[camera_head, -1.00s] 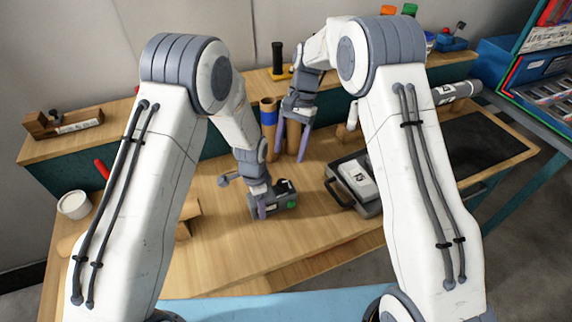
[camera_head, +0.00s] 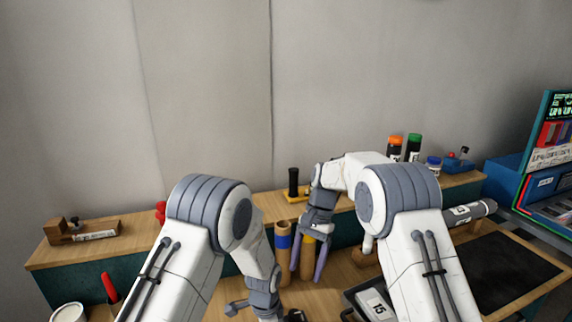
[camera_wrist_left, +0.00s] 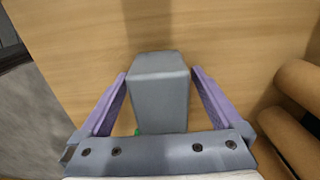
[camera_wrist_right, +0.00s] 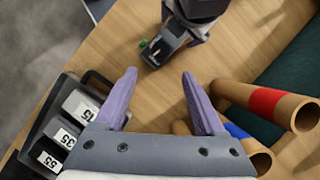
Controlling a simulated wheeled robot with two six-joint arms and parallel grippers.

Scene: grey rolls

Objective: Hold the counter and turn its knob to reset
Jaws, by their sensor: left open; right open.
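The counter is a grey box between the fingers of my left gripper (camera_wrist_left: 160,72) in the left wrist view, where its plain grey body (camera_wrist_left: 160,90) shows with a bit of green at its near edge. The left fingers are open, one on each side, with narrow gaps. In the right wrist view the counter (camera_wrist_right: 158,50) stands on the table with a green part on it, under my left gripper. My right gripper (camera_head: 308,268) is open and empty, above the table to the right of the counter. I cannot make out the knob clearly.
Cardboard rolls (camera_wrist_right: 262,105) with red and blue bands stand beside my right gripper. A grey case with numbered blocks (camera_wrist_right: 75,110) lies on its other side. A shelf (camera_head: 80,245) runs along the back. Bare wood surrounds the counter.

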